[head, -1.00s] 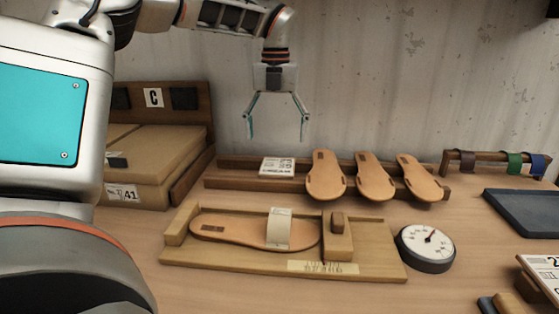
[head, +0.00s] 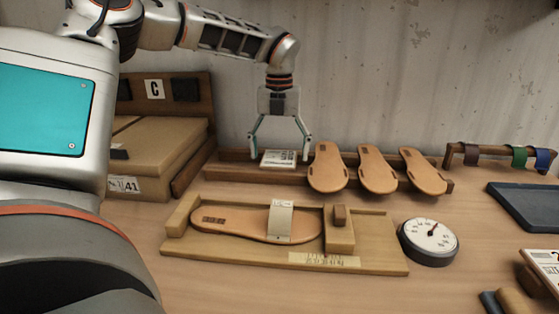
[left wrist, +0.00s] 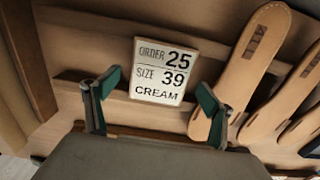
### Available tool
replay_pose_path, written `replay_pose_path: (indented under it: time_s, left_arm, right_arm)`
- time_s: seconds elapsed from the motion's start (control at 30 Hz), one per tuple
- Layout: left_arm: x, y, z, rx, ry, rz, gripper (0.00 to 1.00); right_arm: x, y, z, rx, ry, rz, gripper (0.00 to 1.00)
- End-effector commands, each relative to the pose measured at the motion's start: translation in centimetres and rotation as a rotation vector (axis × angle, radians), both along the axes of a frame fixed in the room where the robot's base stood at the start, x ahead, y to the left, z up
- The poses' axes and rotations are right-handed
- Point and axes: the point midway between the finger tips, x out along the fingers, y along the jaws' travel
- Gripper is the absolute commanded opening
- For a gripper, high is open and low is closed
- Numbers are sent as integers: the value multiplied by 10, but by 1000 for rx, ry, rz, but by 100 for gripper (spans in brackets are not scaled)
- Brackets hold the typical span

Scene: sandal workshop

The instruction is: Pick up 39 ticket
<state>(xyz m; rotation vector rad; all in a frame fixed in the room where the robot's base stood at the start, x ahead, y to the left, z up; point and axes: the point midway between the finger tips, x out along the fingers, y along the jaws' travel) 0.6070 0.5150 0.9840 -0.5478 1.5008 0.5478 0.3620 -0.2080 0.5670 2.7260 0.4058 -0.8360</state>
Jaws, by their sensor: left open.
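The ticket (head: 279,159) is a white card leaning on the wooden rack at the back. In the left wrist view the ticket (left wrist: 161,72) reads order 25, size 39, cream. My left gripper (head: 280,158) is open and points down over it, with one finger to each side of the card. In the left wrist view the fingertips of my left gripper (left wrist: 157,92) stand apart, left and right of the card's lower part. I cannot tell whether they touch it. My right gripper is not in view.
Several tan soles stand by the rack, the nearest sole (head: 327,168) close to the right finger. In front are a wooden measuring board (head: 375,258) holding a sole with a strap, and a round dial (head: 429,242). A box (head: 165,155) stands left.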

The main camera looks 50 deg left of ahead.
Motion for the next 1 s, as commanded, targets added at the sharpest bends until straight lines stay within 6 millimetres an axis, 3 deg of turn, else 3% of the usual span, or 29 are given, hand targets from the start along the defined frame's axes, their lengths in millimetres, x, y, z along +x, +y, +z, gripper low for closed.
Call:
replay_pose_path:
  time_s: [0.07,0.2,0.23,0.63,1.0]
  left_arm:
    - [0,0,0,0,0,0,81]
    - [0,0,0,0,0,0,44]
    - [0,0,0,0,0,0,42]
    - [1,0,10,2,-2,0,42]
    - [0,0,77,2,-4,2,42]
  right_arm:
    - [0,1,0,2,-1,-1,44]
    - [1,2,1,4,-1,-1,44]
    - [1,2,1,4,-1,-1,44]
    - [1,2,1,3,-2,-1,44]
    - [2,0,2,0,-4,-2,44]
